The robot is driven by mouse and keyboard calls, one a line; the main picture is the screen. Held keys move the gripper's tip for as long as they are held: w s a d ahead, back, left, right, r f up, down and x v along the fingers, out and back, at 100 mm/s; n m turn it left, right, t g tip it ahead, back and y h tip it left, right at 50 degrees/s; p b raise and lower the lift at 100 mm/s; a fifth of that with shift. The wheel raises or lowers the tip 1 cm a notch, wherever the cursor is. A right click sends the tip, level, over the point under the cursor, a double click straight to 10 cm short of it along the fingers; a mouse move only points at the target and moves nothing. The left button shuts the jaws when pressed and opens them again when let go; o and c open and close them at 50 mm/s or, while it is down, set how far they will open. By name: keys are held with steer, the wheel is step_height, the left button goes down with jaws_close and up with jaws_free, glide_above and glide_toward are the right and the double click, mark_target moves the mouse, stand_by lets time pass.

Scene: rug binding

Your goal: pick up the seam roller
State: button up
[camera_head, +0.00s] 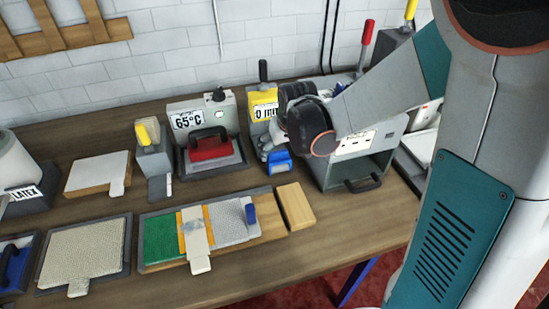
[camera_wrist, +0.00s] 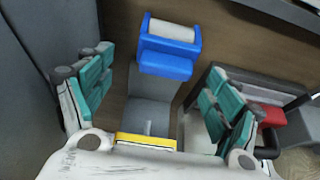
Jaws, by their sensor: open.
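A blue piece with a pale cylinder along one edge (camera_wrist: 170,45) lies in the upper middle of the wrist view, and it looks like the seam roller. It shows in the head view as a blue block (camera_head: 279,162) in front of the yellow-faced unit (camera_head: 263,99), just below my wrist. My gripper (camera_wrist: 160,86) is open, with its teal-padded fingers spread wide and nothing between them touching. The blue piece lies beyond the fingertips in the wrist view. In the head view my dark wrist covers most of the gripper.
A red-handled iron (camera_head: 208,147) stands left of my gripper. A grey open-fronted box (camera_head: 347,177) stands close on the right. A wooden block (camera_head: 296,206) and a sample board (camera_head: 160,262) lie in front. Bare table shows along the front edge.

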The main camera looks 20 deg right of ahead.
mark_target(277, 157)
steer(key=shift+a+b+x, duration=0.15)
steer(key=shift+b+x, duration=0.6)
steer(key=shift+x, duration=0.95)
steer(key=shift+a+b+x, duration=0.15)
steer(key=shift+b+x, duration=0.55)
steer(key=shift+x, duration=0.95)
steer(key=shift+s, duration=0.15)
steer(key=c, duration=1.4)
